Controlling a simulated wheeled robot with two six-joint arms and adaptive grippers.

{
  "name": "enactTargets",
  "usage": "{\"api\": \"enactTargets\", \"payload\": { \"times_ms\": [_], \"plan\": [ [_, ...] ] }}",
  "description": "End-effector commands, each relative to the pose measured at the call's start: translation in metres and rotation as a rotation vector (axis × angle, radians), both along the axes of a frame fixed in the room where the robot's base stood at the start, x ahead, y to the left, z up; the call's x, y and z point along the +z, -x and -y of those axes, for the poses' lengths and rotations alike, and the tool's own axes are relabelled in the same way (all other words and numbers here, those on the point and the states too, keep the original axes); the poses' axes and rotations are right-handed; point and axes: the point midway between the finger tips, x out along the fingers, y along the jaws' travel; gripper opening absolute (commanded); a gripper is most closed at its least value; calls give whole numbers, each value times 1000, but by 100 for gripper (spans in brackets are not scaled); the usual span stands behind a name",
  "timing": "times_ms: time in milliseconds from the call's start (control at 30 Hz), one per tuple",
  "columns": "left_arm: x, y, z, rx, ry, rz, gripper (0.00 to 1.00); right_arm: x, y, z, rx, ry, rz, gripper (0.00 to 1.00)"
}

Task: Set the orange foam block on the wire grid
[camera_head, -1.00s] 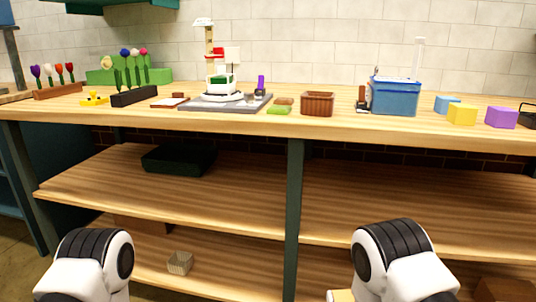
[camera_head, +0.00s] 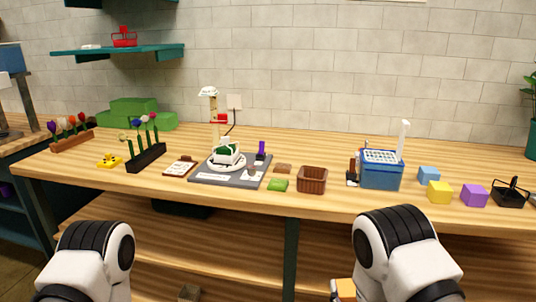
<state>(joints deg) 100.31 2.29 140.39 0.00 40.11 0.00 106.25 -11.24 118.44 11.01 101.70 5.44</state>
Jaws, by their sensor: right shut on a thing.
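The orange foam block (camera_head: 346,289) shows partly at the bottom edge, just left of my right arm's white and black link. My right gripper (camera_head: 337,290) is shut on it, mostly hidden by my own arm and cut off by the frame. The wire grid (camera_head: 381,156) appears as a pale mesh on top of the blue bin (camera_head: 381,177) on the bench, right of centre. The block is well below and in front of it in the picture. My left arm shows at the lower left, but its gripper is out of view.
The wooden bench (camera_head: 325,212) carries a brown basket (camera_head: 312,180) left of the bin. Yellow (camera_head: 440,192), purple (camera_head: 474,196) and blue (camera_head: 429,174) blocks and a black wire holder (camera_head: 510,192) stand to its right. Flowers and a grey board (camera_head: 205,178) are left.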

Motion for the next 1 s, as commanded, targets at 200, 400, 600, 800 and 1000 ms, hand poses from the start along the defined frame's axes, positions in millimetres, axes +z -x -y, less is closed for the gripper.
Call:
{"api": "enactTargets", "payload": {
  "times_ms": [200,400,600,800,1000],
  "plan": [
    [54,0,0,0,0,-1,40,54,1,0,0,0,-1,46],
    [52,0,0,0,0,-1,40,69,37,-1,1,2,-4,46],
    [52,0,0,0,0,-1,40,73,43,0,0,0,0,46],
    [52,0,0,0,0,-1,40,76,47,-6,34,2,-2,46],
    [52,0,0,0,0,0,40,93,73,-46,242,0,-2,46]
  ]
}}
